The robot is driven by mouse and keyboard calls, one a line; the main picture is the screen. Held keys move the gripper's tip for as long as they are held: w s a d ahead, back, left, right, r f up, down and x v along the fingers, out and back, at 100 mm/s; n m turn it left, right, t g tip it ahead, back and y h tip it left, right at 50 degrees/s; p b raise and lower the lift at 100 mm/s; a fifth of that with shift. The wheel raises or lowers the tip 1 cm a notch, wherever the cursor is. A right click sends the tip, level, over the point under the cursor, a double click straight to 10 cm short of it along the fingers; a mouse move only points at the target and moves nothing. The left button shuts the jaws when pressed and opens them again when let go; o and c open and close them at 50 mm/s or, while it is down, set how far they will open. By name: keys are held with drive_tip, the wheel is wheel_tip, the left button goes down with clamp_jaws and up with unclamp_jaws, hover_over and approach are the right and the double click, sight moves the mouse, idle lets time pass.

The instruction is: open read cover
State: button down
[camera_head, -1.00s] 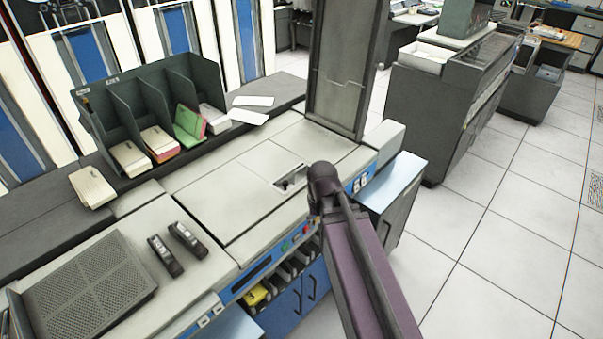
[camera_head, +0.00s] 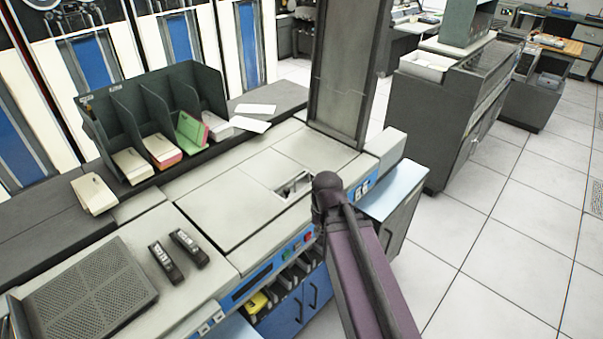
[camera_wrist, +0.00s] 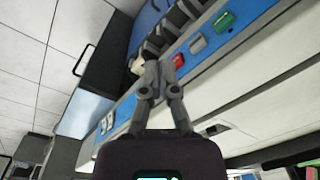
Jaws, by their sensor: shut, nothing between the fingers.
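The card machine has a beige top with flat cover panels; the large panel (camera_head: 225,207) lies flat and closed. Beside it is a small recess (camera_head: 293,187) with a dark fitting inside. I cannot tell for certain which panel is the read cover. My arm reaches up to the machine's front right edge in the head view, and the gripper itself is hidden there. In the wrist view my gripper (camera_wrist: 160,66) is shut and empty, in front of the control strip near a red button (camera_wrist: 178,61). A green button (camera_wrist: 224,20) is farther along. Contact cannot be judged.
A dark divided rack (camera_head: 150,110) with cards stands at the back left. A tall grey panel (camera_head: 345,75) rises behind the covers. Two black items (camera_head: 165,262) and a perforated plate (camera_head: 92,297) lie at the left. Open tiled floor (camera_head: 500,225) is on the right.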

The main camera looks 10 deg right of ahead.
drive_tip(key=w+r+m+t+y, duration=0.2)
drive_tip(key=w+m, duration=0.8)
drive_tip(key=m, duration=0.2)
drive_tip(key=m+t+y+p, duration=0.15)
drive_tip(key=m+t, duration=0.25)
drive_tip(key=m, duration=0.9)
approach(309, 185)
drive_tip(key=shift+w+a+r+y, duration=0.25)
drive_tip(key=shift+w+a+r, duration=0.05)
drive_tip(key=shift+w+a, duration=0.3)
drive_tip(key=shift+w+d+r+m, duration=0.25)
drive_tip(key=shift+w+m, duration=0.2)
drive_tip(key=shift+m, duration=0.45)
drive_tip(key=shift+a+f, duration=0.1)
drive_tip(key=shift+f, duration=0.05)
drive_tip(key=b+x, duration=0.5)
drive_tip(key=x, duration=0.1)
drive_tip(key=shift+f, duration=0.2)
drive_tip(key=shift+b+x, duration=1.55)
drive_tip(key=shift+x, duration=0.15)
drive_tip(key=shift+a, duration=0.15)
drive_tip(key=shift+r, duration=0.1)
